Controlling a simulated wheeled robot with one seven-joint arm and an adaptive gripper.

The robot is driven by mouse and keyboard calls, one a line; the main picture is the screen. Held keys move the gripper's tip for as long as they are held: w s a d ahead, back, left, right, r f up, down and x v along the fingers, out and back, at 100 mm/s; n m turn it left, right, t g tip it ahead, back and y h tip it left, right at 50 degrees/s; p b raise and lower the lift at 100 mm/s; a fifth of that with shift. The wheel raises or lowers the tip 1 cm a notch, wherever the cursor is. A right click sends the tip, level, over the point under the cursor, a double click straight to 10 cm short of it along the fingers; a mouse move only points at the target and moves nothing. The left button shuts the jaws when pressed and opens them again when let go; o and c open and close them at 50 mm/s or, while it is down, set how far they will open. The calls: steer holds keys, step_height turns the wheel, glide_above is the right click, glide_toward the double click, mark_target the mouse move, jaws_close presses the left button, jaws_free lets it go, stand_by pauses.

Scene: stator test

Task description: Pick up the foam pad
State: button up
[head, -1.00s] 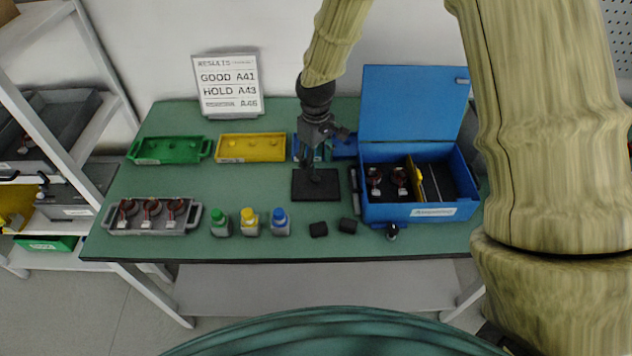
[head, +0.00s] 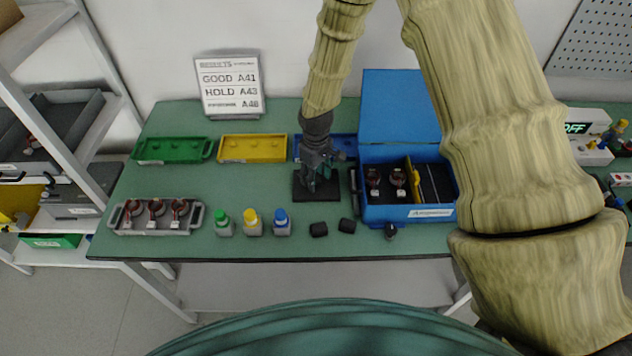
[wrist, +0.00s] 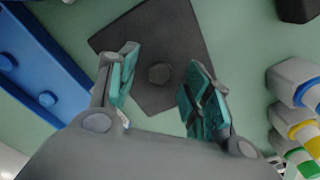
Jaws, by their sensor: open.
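A dark, flat, square pad, seemingly the foam pad (head: 329,193), lies on the green table left of the blue box. In the wrist view the pad (wrist: 182,28) shows a small round dark bump near its middle. My gripper (head: 311,187) is above the pad, pointing down. In the wrist view my gripper (wrist: 160,68) is open and empty, with its teal-padded fingers on either side of the bump. I cannot tell whether the fingertips touch the pad. In the head view my gripper hides part of the pad.
The open blue box (head: 410,213) stands close on the right. Green (head: 170,150), yellow (head: 253,149) and blue (head: 345,147) trays lie behind. The left middle of the table is clear.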

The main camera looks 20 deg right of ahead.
steer(key=shift+f, duration=0.45)
jaws_close()
steer(key=shift+r, duration=0.15)
